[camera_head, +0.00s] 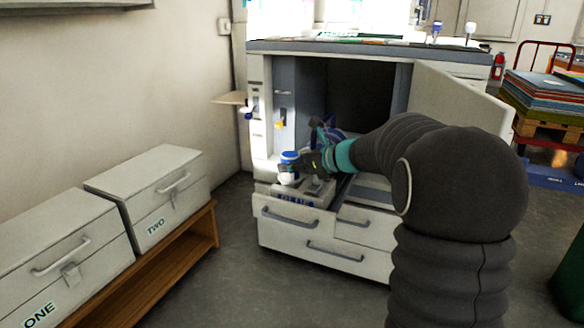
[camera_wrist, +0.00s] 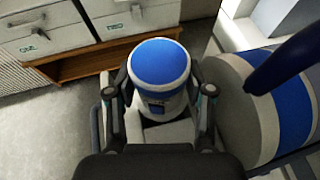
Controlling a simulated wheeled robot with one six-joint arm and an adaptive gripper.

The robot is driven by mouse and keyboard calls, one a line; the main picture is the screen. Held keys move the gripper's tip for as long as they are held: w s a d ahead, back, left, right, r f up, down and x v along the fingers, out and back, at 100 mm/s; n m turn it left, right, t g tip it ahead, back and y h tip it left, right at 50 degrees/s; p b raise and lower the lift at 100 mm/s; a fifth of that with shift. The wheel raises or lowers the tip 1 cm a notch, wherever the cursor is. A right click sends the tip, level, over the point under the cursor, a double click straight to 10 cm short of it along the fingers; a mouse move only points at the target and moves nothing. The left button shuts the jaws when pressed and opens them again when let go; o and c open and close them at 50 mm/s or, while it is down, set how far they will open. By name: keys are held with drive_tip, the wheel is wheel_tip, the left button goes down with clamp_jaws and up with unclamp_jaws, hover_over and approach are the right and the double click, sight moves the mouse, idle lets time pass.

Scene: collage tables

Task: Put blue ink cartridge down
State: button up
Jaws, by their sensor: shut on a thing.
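The blue ink cartridge (camera_wrist: 160,64) has a blue round top and a pale body. In the wrist view it stands between the two fingers of my gripper (camera_wrist: 160,100), which is shut on it. In the head view the cartridge (camera_head: 290,157) is held upright in my gripper (camera_head: 300,164), over the front left of the open printer cabinet, above a pulled-out drawer (camera_head: 290,209). I cannot tell whether its base touches anything. The dark arm hides part of the cabinet's right side.
A large blue-and-white roll (camera_wrist: 265,105) is close on the right in the wrist view. The cabinet door (camera_head: 458,112) stands open. White boxes labelled ONE (camera_head: 60,250) and TWO (camera_head: 150,195) stand on a wooden bench (camera_head: 165,262) at left. Floor between is clear.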

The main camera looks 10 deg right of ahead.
sight(314, 185)
drive_tip(key=shift+f, duration=0.3)
drive_tip(key=o, duration=1.3)
drive_tip(key=shift+c, duration=0.2)
drive_tip(key=shift+r, duration=0.1)
drive_tip(key=shift+r, duration=0.2)
drive_tip(key=v, duration=0.7)
drive_tip(key=shift+s+d+p, duration=0.15)
drive_tip(key=shift+d+p, duration=0.05)
drive_tip(key=shift+p, duration=0.1)
drive_tip(key=shift+r, duration=0.1)
